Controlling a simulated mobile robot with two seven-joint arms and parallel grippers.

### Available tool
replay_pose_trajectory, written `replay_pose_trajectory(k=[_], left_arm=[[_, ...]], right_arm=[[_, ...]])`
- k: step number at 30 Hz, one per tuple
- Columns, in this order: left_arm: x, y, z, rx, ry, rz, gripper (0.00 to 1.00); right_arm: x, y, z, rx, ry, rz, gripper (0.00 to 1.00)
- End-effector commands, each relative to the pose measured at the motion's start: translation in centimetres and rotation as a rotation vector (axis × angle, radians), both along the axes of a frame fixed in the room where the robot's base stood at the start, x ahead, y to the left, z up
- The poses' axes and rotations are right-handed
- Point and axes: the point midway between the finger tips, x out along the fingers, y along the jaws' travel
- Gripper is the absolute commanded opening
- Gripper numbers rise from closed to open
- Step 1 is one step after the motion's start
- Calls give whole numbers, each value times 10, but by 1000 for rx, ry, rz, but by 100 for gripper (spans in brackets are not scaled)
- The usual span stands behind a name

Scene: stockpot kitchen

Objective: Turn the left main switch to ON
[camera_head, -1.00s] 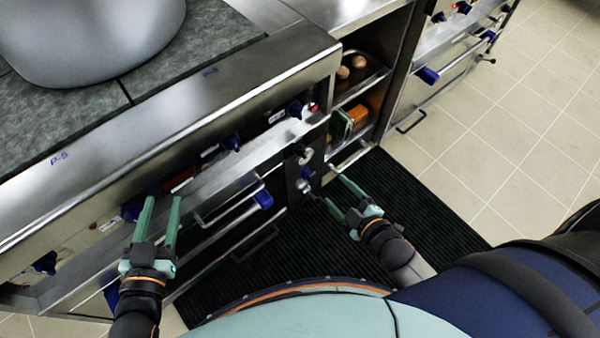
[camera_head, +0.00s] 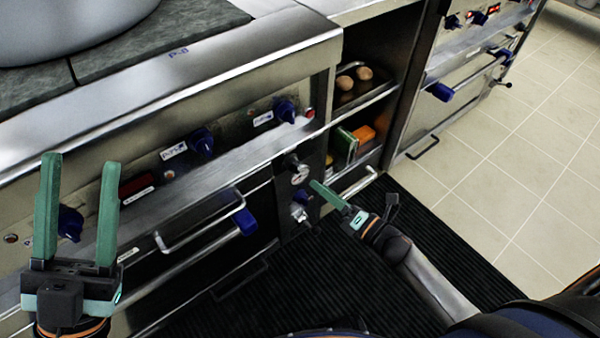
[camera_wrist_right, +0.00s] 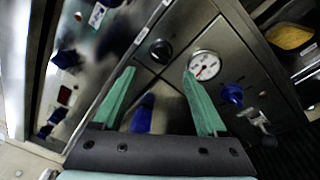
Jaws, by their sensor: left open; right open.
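No label legible here says which control is the left main switch. A black rotary knob (camera_head: 291,161) sits above a round gauge (camera_head: 299,175) on the narrow steel panel beside the oven. In the right wrist view the black knob (camera_wrist_right: 160,50) and gauge (camera_wrist_right: 203,66) lie just beyond the fingertips. A blue knob (camera_wrist_right: 232,94) is below the gauge. My right gripper (camera_head: 335,198) is open and empty, pointing at this panel; it also shows in the wrist view (camera_wrist_right: 160,72). My left gripper (camera_head: 80,160) is open and empty in front of the stove front.
Blue knobs (camera_head: 202,143) and a red button (camera_head: 309,113) line the stove front. A handle bar (camera_head: 205,222) with a blue end juts out below. Open shelves (camera_head: 358,100) hold food trays. The dark floor mat (camera_head: 400,290) is clear.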

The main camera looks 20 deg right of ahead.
Motion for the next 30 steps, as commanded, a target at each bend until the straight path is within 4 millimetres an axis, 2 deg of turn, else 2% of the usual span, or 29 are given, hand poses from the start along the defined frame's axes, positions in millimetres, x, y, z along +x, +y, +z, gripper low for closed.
replay_pose_trajectory(k=[1,6,12,18,26,30], left_arm=[[0,0,-5,-1,2,-2,50],[1,-1,-12,-7,9,-10,50],[1,-1,-18,-14,16,-18,50],[1,-1,-20,-19,18,-21,50],[1,-1,-20,-19,19,-22,50],[1,-2,-20,-19,19,-22,50]], right_arm=[[12,5,-1,1,-4,0,75],[42,21,-1,3,-1,-1,75],[68,34,-2,2,1,-1,75],[77,39,-1,3,2,-1,75],[78,39,0,3,3,-1,75],[78,39,0,3,3,-1,59]])
